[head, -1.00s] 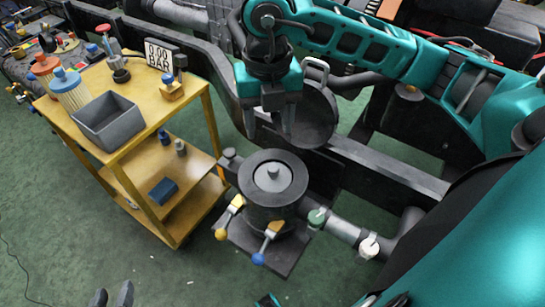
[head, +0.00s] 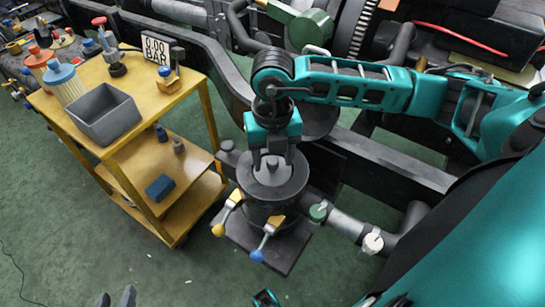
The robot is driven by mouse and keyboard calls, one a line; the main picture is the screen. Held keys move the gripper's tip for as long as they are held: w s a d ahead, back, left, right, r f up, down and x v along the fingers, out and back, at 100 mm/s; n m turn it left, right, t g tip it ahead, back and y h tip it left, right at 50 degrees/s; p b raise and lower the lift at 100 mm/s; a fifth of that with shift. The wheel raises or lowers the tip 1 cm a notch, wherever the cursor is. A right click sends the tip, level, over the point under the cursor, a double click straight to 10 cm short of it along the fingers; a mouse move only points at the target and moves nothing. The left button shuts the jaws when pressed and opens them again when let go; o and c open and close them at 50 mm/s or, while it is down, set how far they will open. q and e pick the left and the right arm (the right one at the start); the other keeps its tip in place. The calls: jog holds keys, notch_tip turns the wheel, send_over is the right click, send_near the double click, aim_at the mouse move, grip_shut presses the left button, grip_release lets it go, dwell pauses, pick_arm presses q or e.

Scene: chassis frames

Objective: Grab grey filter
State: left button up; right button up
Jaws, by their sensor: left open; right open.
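The dark grey round filter housing (head: 265,212) stands upright at the centre, with a grey lid (head: 290,187) and a small knob (head: 272,168) on top. I cannot make out a separate grey filter. My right gripper (head: 273,162) points down over the lid, open, its fingers on either side of the knob in this view. I cannot tell whether they touch it.
Yellow-handled (head: 220,227) and blue-handled (head: 258,255) valves stick out in front of the housing.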

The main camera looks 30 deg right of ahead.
grip_shut()
dwell(0.5)
